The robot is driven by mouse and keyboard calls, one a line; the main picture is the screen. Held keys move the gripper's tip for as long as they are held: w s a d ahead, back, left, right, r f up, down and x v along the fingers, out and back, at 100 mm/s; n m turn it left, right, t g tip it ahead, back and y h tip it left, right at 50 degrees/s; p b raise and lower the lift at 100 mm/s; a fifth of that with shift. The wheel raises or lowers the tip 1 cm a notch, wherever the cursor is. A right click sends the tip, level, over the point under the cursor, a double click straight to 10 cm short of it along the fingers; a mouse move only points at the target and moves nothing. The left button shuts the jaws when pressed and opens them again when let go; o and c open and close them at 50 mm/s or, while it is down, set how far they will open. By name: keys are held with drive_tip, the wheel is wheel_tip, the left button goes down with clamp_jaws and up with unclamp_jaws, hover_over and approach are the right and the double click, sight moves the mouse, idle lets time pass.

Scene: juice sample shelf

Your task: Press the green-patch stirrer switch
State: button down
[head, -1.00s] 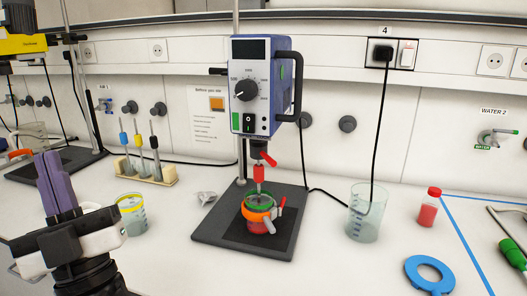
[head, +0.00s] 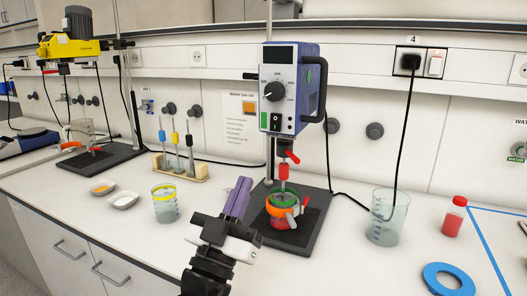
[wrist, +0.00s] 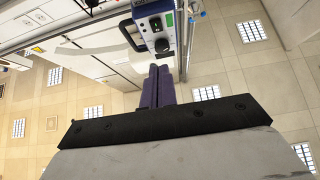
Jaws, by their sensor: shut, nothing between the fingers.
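The blue and white stirrer (head: 291,90) stands on its post at the back of the bench. Its front has a black rocker switch (head: 276,122) below the dial, with a green patch (head: 264,121) just left of it. My gripper (head: 244,182) is shut and empty, with purple fingers pointing up, in front of the bench and lower left of the stirrer. It is apart from the switch. In the wrist view my shut fingers (wrist: 160,70) point towards the stirrer (wrist: 153,22), which shows at the top, its dial (wrist: 162,45) just beyond the tips.
Under the stirrer a red and green clamped vessel (head: 284,212) stands on a dark base plate (head: 316,205). A beaker (head: 387,218), a red bottle (head: 454,217) and a blue ring (head: 447,279) lie to the right. A yellow-rimmed beaker (head: 165,203) stands left. A second, yellow stirrer (head: 78,44) is far left.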

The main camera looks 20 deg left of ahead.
sight(275, 128)
drive_tip(key=p+x, duration=0.2)
drive_tip(key=x, duration=0.2)
drive_tip(key=w+f+p+x, duration=0.1)
drive_tip(key=p+x, duration=0.1)
drive_tip(key=x, duration=0.2)
drive_tip(key=p+x, duration=0.2)
drive_tip(key=x, duration=0.2)
drive_tip(key=shift+w+f, duration=0.2)
drive_tip(key=shift+f, duration=0.1)
drive_tip(key=shift+w+d+f, duration=0.1)
drive_tip(key=shift+w, duration=0.35)
drive_tip(key=shift+w+f+b, duration=0.2)
drive_tip(key=shift+f+b, duration=0.1)
drive_tip(key=shift+b, duration=0.3)
drive_tip(key=shift+w+r, duration=0.15)
